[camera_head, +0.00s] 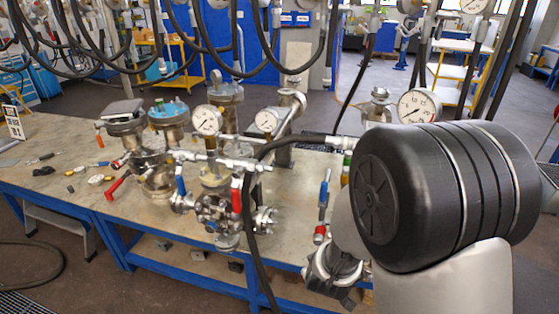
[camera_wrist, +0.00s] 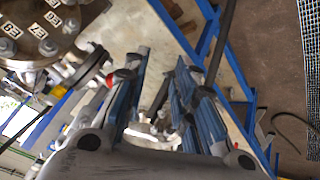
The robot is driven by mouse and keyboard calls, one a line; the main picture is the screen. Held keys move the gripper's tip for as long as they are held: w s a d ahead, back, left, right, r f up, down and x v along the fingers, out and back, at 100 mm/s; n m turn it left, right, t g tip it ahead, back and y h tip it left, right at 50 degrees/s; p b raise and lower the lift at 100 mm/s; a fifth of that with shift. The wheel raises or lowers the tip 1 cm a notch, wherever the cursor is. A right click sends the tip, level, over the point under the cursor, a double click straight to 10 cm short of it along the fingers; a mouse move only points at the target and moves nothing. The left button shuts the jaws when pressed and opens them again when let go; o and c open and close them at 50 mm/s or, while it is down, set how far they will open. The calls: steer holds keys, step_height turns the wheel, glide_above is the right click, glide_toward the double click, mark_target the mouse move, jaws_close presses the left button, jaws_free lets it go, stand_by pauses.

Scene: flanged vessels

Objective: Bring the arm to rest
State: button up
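My gripper (camera_wrist: 161,62) shows in the wrist view with its two blue-faced fingers apart and no object visible between them. Table and floor show past the fingertips. In the head view my arm's large dark joint fills the right side and hides much behind it. The workbench (camera_head: 60,150) has a pale top and a blue frame. Flanged vessels stand on it, including a metal one with valves (camera_head: 218,210) in the middle. A flange with numbered tags (camera_wrist: 45,30) is at the upper left of the wrist view, to the left of the fingers.
Pressure gauges (camera_head: 418,106) and a black hose (camera_head: 249,215) are close to my arm. Several hoses hang across the top. A red-handled tool (camera_head: 116,188) lies on the bench. Open floor shows at the lower left and beyond the bench.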

steer(key=s+a+r+m+g+y, duration=0.1)
steer(key=s+r, duration=0.3)
steer(key=r, duration=0.3)
steer(key=s+r+m+y, duration=0.1)
steer(key=s+r, duration=0.2)
steer(key=r, duration=0.4)
steer(key=s+d+r+m, duration=0.1)
steer(key=s+d+r, duration=0.1)
steer(key=s, duration=0.7)
steer(key=s+d+r+m+g+h, duration=0.1)
steer(key=s+d+r+m, duration=0.1)
steer(key=s+r, duration=0.3)
steer(key=s+d, duration=0.1)
steer(key=s, duration=0.2)
steer(key=shift+s+r+g, duration=0.3)
steer(key=shift+s, duration=0.1)
